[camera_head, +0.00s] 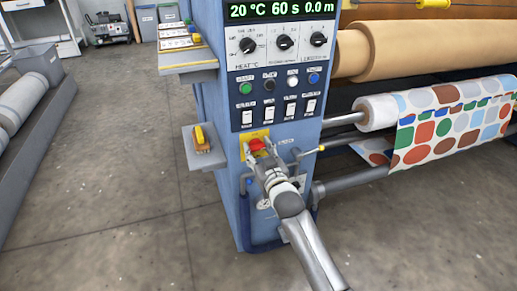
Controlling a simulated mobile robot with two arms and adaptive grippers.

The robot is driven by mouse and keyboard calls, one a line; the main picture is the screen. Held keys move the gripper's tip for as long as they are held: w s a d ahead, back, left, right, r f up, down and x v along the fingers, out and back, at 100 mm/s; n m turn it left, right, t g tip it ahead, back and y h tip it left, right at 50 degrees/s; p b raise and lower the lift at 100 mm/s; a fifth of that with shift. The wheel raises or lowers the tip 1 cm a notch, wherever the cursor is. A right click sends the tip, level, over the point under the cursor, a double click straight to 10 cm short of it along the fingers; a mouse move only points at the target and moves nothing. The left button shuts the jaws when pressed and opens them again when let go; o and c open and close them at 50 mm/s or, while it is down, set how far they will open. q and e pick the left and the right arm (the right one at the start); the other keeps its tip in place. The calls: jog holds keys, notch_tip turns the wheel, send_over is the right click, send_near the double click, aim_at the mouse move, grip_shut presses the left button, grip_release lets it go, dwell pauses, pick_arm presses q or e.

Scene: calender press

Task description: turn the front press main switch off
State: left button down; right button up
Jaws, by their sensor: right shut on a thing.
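The main switch is a red rotary knob (257,144) on a yellow plate (246,149), low on the blue front of the press (228,180). My right gripper (258,154) is at the knob, its jaws shut on it. The gripper and wrist hide the lower part of the knob, and I cannot read its exact position. My left gripper is out of the picture.
Above the switch is a panel with rocker switches (270,112), buttons, dials and a lit display (283,11). A small side shelf (207,159) and a lever with a yellow tip (321,148) stick out nearby. Rollers with patterned fabric (450,120) are to the right.

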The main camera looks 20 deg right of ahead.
jog(key=shift+n+p, duration=0.9)
jog(key=shift+n, duration=0.3)
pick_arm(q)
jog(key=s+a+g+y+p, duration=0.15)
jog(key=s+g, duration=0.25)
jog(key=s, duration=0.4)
pick_arm(e)
jog(key=n, duration=0.6)
jog(key=shift+p, duration=0.35)
jog(key=shift+n, duration=0.9)
jog(key=n, duration=0.2)
jog(key=shift+f+n, duration=0.1)
jog(key=shift+n, duration=0.3)
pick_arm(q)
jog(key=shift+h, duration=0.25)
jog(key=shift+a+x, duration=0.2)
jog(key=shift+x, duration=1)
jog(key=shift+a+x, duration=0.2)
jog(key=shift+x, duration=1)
pick_arm(e)
jog(key=shift+n, duration=1.8)
jog(key=o, duration=1)
